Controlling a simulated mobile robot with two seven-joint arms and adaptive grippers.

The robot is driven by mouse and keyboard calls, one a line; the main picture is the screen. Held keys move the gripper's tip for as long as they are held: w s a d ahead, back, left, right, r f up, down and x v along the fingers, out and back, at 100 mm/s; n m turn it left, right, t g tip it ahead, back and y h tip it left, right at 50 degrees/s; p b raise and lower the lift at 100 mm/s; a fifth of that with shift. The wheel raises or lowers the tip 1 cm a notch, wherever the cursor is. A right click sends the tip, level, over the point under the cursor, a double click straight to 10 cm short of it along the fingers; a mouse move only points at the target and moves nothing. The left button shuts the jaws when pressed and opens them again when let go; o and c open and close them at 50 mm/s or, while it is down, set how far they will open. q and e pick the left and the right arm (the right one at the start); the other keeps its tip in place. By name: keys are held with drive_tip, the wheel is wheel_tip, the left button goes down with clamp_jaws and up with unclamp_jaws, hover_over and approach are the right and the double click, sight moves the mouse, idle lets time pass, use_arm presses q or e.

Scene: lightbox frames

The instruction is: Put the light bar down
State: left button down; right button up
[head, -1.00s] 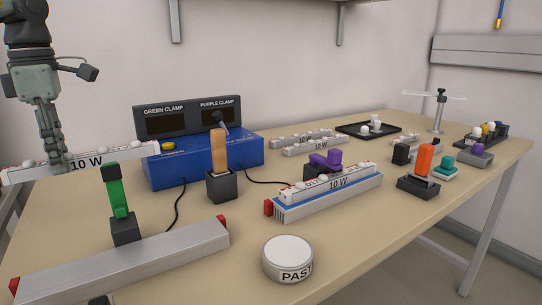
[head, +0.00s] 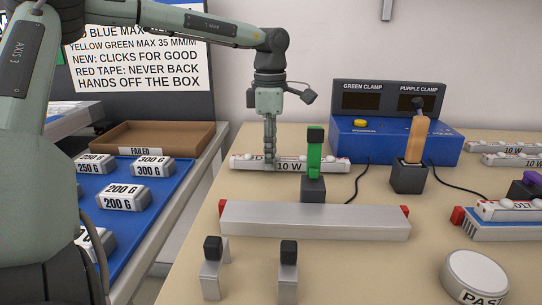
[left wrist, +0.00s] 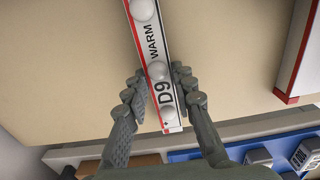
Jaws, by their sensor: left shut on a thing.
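The bar is level, low over the tan table, behind the green-handled clamp (head: 314,155). I cannot tell whether it touches the table. In the left wrist view my left gripper (left wrist: 158,76) has a finger on each side of the bar (left wrist: 148,40), which reads D9 WARM and carries white domes and a red stripe. My right gripper is not in view.
A long grey bar with red ends (head: 315,220) lies in front on the table (head: 370,270). The blue box with two clamp displays (head: 395,140) stands right of the light bar. A wooden FAILED tray (head: 155,138) and a blue mat with weights (head: 142,220) are left, across a gap.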

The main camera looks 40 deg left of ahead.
use_arm(q)
drive_tip(key=shift+f, duration=0.2)
drive_tip(key=shift+f, duration=0.15)
drive_tip(key=c, duration=1.4)
unclamp_jaws()
drive_tip(key=shift+o, duration=0.7)
